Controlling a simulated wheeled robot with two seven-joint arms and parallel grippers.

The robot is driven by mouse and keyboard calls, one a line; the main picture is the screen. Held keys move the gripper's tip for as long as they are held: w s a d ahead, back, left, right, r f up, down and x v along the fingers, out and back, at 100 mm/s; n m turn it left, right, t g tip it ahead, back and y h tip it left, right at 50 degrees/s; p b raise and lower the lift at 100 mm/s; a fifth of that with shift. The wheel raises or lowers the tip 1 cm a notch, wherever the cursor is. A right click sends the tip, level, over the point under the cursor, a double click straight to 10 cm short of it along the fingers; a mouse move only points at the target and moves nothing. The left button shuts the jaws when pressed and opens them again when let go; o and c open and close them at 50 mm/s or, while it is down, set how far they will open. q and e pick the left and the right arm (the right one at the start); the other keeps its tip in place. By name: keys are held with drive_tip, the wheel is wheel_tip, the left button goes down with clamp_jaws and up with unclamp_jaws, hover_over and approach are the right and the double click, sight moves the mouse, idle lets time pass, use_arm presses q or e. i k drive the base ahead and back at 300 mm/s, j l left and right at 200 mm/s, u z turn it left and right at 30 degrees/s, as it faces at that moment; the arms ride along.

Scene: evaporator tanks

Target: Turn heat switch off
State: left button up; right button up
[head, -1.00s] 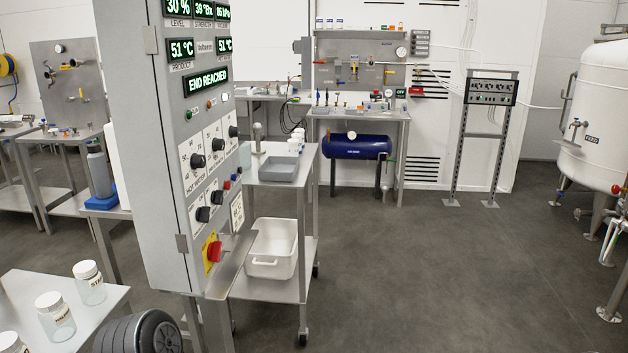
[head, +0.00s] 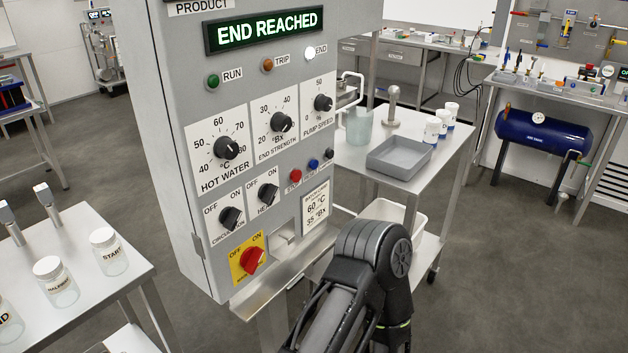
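The heat switch (head: 268,194) is a black knob on the front of the grey control panel (head: 172,130). Its label is partly covered by the knob, with OFF at upper left and ON at upper right. The knob appears to lean toward ON. The similar circulation switch (head: 230,218) is to its left and a little lower. One of my arms rises from the bottom middle, its dark joint to the right of and below the panel's switches. Neither gripper can be made out, and nothing is seen touching the heat switch.
A red main switch (head: 252,259) on a yellow plate is below. Red and blue push buttons (head: 313,164) are to the right. The END REACHED display (head: 266,29) is lit above. A steel cart (head: 350,158) with a grey tray (head: 399,156) stands behind, and a jar table (head: 120,285) is at left.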

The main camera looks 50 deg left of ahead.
sight(267, 194)
drive_tip(key=i+u, duration=0.4)
drive_tip(key=i+l+u, duration=0.2)
drive_tip(key=u, duration=0.2)
drive_tip(key=i+l+u, duration=0.55)
drive_tip(key=u, duration=0.3)
drive_tip(key=i+l+u, duration=0.15)
drive_tip(key=l+u, duration=0.3)
drive_tip(key=i+l+u, duration=0.1)
drive_tip(key=u, duration=0.3)
drive_tip(key=l+u, duration=0.75)
drive_tip(key=u, duration=0.15)
drive_tip(key=l+u, duration=0.1)
drive_tip(key=l, duration=0.15)
drive_tip(key=k, duration=0.05)
